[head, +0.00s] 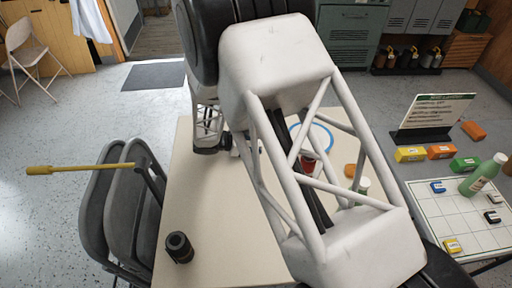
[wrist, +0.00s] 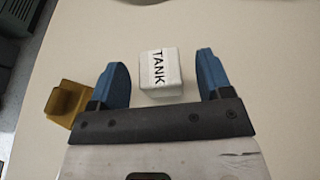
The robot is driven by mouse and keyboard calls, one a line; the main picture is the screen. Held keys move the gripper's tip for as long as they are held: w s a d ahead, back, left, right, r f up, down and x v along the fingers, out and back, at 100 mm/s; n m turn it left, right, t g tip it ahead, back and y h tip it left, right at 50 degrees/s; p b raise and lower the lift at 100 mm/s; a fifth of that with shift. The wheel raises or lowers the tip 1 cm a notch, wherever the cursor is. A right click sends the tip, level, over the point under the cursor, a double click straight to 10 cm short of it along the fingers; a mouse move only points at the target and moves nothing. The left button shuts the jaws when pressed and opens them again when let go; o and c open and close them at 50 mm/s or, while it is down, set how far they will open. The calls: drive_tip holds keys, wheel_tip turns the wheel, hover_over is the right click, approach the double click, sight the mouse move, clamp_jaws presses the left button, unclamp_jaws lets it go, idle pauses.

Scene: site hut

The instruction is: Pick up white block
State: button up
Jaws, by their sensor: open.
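A white block (wrist: 155,88) with the word TANK in black on its label sits on the pale table top in the wrist view. My gripper (wrist: 162,66) is open, with its two blue fingers apart. The block shows between the fingers, with a gap on each side and a wider gap on the right. Neither finger appears to touch it. In the head view my own arm covers much of the table, and I cannot make out the block clearly there.
An ochre bracket-shaped piece (wrist: 66,103) is close outside the left finger. A gridded board (head: 462,215) with several blocks and a green bottle (head: 484,175) is at right.

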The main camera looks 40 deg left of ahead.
drive_tip(key=shift+w+d+f, duration=0.3)
drive_tip(key=shift+w+d, duration=0.1)
drive_tip(key=shift+w, duration=0.15)
drive_tip(key=c, duration=1)
drive_tip(key=shift+c, duration=0.2)
drive_tip(key=shift+r, duration=0.2)
drive_tip(key=shift+r, duration=1.75)
drive_tip(key=s+d, duration=0.3)
drive_tip(key=d, duration=0.1)
drive_tip(key=s+d, duration=0.3)
drive_tip(key=d, duration=0.1)
drive_tip(key=s+d+r, duration=0.1)
drive_tip(key=s+d, duration=0.2)
drive_tip(key=d, duration=0.1)
drive_tip(key=shift+s+d+r, duration=0.1)
drive_tip(key=shift+s+d, duration=0.25)
